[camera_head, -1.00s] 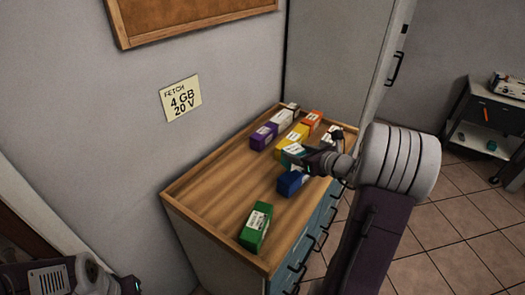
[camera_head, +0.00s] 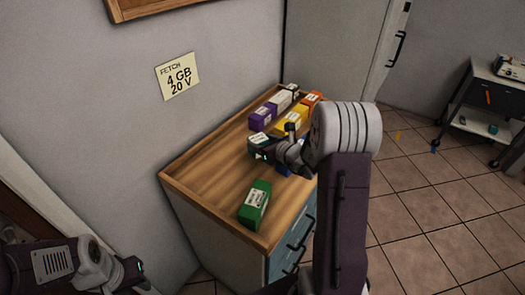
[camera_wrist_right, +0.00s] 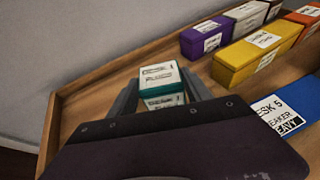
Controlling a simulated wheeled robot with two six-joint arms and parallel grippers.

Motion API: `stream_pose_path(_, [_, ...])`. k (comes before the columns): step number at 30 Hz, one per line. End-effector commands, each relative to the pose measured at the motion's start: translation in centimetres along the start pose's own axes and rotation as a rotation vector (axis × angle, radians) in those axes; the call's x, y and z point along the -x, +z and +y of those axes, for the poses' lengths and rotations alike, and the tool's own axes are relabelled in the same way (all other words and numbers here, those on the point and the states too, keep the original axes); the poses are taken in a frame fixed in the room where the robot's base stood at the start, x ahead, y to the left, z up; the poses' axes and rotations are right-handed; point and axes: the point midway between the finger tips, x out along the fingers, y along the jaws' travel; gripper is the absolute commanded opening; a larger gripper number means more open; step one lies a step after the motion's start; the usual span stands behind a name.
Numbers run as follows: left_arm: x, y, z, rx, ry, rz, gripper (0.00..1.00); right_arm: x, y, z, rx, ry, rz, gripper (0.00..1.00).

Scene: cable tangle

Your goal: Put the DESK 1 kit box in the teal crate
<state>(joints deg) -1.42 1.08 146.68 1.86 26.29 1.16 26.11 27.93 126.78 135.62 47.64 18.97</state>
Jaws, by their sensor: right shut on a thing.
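My right gripper (camera_head: 258,152) is shut on a teal box with a white label, which shows between its fingers in the right wrist view (camera_wrist_right: 161,80). The label is too small to read, so I cannot tell whether it is the DESK 1 kit box. The gripper is over the middle of the wooden cabinet top (camera_head: 215,175). A green box (camera_head: 254,206) with an unreadable label lies near the front corner. A blue box (camera_wrist_right: 285,108) reads DESK 5. My left gripper (camera_head: 135,277) is at the lower left; its fingers are unclear. No teal crate is in view.
Purple (camera_head: 262,117), white (camera_head: 281,99), yellow (camera_head: 292,121) and orange (camera_head: 314,98) boxes stand at the cabinet's far end. A raised rim edges the top. Its left part is bare. A wall note (camera_head: 178,77) reads FETCH 4 GB 20 V. A trolley (camera_head: 485,125) stands at the right.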

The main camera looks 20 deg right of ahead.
Motion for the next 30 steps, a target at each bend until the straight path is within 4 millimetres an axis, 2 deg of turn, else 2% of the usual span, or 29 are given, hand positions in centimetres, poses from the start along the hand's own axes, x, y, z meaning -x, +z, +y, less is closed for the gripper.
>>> stream_pose_path(1, [-0.3,0.0,0.0,0.000,0.000,0.000,0.36,-0.5,-1.3,0.0,-0.006,0.001,0.007,0.14])
stream_pose_path(5, [-0.5,0.1,0.0,0.000,0.000,0.000,0.36,-1.2,-3.1,0.0,-0.005,0.001,0.005,0.14])
stream_pose_path(18, [-1.1,0.1,0.0,0.000,0.000,0.000,0.36,-1.5,-3.8,-0.1,-0.001,0.000,0.001,0.14])
stream_pose_path(19, [-0.9,0.1,0.0,0.000,0.000,0.000,0.36,-1.4,-3.6,0.0,-0.001,0.000,0.002,0.66])
stream_pose_path(20, [-0.9,0.1,0.0,0.000,0.000,0.000,0.36,-1.4,-3.6,-0.1,-0.002,0.000,0.002,0.74])
stream_pose_path(21, [-0.9,0.1,0.0,0.000,0.000,0.000,0.36,-1.4,-3.6,0.0,-0.002,0.000,0.002,0.80])
stream_pose_path(30, [-0.7,0.1,0.0,0.000,0.000,0.000,0.36,-1.4,-3.5,0.0,-0.002,0.000,0.002,0.80])
